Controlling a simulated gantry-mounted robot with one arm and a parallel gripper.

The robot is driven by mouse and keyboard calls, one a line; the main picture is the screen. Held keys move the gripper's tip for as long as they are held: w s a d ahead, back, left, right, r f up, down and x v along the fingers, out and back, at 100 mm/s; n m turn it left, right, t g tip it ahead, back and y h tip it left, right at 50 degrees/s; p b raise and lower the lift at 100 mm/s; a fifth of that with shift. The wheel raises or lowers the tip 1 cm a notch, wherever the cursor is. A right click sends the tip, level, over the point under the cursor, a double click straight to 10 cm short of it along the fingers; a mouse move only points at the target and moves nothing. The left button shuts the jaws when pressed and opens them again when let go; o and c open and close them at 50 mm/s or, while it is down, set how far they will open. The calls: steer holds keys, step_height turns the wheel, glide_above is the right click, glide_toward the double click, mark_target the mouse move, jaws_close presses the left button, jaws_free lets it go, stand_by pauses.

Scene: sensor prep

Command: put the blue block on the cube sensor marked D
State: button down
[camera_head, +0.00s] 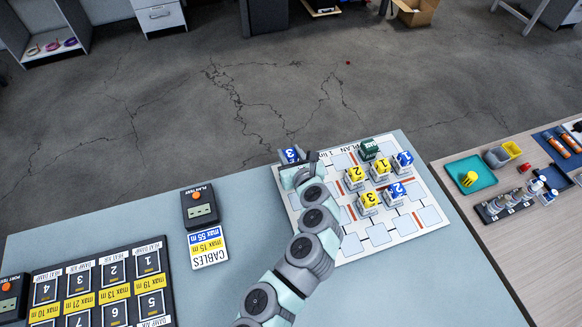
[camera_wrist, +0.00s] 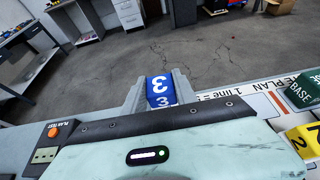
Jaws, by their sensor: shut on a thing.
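My gripper (camera_head: 296,165) is shut on a blue block (camera_head: 291,154) marked 3. It holds the block at the upper left corner of the white plan board (camera_head: 352,246). In the wrist view the blue block (camera_wrist: 161,90) sits between the two grey fingers of my gripper (camera_wrist: 160,82). I cannot tell whether the block touches anything below. On the board stand yellow-topped cubes marked 2 (camera_head: 355,174), 1 (camera_head: 381,164) and 3 (camera_head: 367,199), and blue-topped cubes (camera_head: 395,190) (camera_head: 404,159). I cannot read a D on any cube.
A green BASE block (camera_head: 369,147) stands at the board's far edge; it also shows in the wrist view (camera_wrist: 303,90). A plan test meter (camera_head: 200,208) and a CABLES card (camera_head: 208,247) lie left of my arm. The board's near right has bare squares.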

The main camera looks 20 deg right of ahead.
steer(key=shift+f+b, duration=0.6)
steer(key=shift+f, duration=2.25)
steer(key=shift+f, duration=0.1)
steer(key=c, duration=1)
jaws_free()
steer(key=shift+o, duration=0.2)
steer(key=shift+r, duration=0.2)
steer(key=shift+s+r, duration=0.1)
steer(key=shift+s, duration=0.2)
steer(key=p+v, duration=0.1)
steer(key=v, duration=1)
steer(key=shift+s+p, duration=0.2)
steer(key=shift+p, duration=0.2)
